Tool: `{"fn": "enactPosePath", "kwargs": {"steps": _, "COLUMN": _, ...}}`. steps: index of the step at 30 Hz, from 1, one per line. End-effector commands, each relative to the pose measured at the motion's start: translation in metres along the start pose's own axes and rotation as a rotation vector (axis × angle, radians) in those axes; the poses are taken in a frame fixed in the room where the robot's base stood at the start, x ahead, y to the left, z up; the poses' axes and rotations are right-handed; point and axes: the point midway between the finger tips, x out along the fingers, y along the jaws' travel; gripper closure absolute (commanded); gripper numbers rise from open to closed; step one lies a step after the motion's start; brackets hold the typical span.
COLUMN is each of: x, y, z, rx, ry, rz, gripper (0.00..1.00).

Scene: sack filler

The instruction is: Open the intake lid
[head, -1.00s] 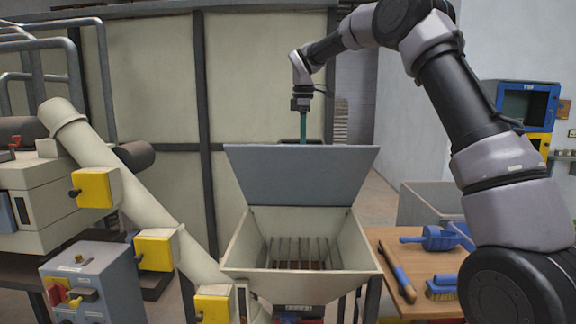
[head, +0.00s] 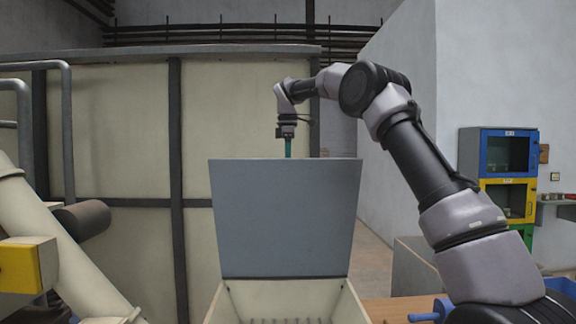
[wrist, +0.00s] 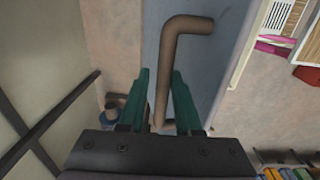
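The grey intake lid (head: 286,215) stands up steeply from the far edge of the cream intake hopper (head: 285,300), leaning slightly towards the head camera. The hopper's mouth shows below it, with grate bars inside. My gripper (head: 287,150) is behind the lid's top edge, its fingertips hidden there in the head view. In the wrist view, the green fingers of my gripper (wrist: 160,85) stand on either side of the brown bent lid handle (wrist: 163,75). They look apart, with a narrow gap on the handle's left. The lid's outer face (wrist: 218,60) lies beyond.
A cream sloping tube (head: 55,240) with a yellow box (head: 25,265) is at left. A panelled wall (head: 120,150) stands behind the lid. Coloured cabinets (head: 508,180) and a wooden table (head: 395,309) with a blue tool (head: 440,309) are at right.

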Motion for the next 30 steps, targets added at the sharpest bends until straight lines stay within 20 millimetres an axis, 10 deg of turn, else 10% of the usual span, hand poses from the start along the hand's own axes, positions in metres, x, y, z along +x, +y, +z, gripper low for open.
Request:
{"fn": "enactPosePath", "kwargs": {"steps": 8, "x": -0.0020, "y": 0.0067, "z": 0.0045, "rx": 0.000, "ry": -0.006, "rz": 0.022, "gripper": 1.00}}
{"fn": "enactPosePath", "kwargs": {"steps": 9, "x": -0.0024, "y": 0.0067, "z": 0.0045, "rx": 0.001, "ry": -0.006, "rz": 0.022, "gripper": 0.61}}
{"fn": "enactPosePath", "kwargs": {"steps": 10, "x": -0.0027, "y": 0.0067, "z": 0.0045, "rx": 0.001, "ry": -0.006, "rz": 0.023, "gripper": 0.49}}
{"fn": "enactPosePath", "kwargs": {"steps": 30, "x": -0.0031, "y": 0.0033, "z": 0.0013, "rx": -0.002, "ry": -0.001, "rz": 0.016, "gripper": 0.48}}
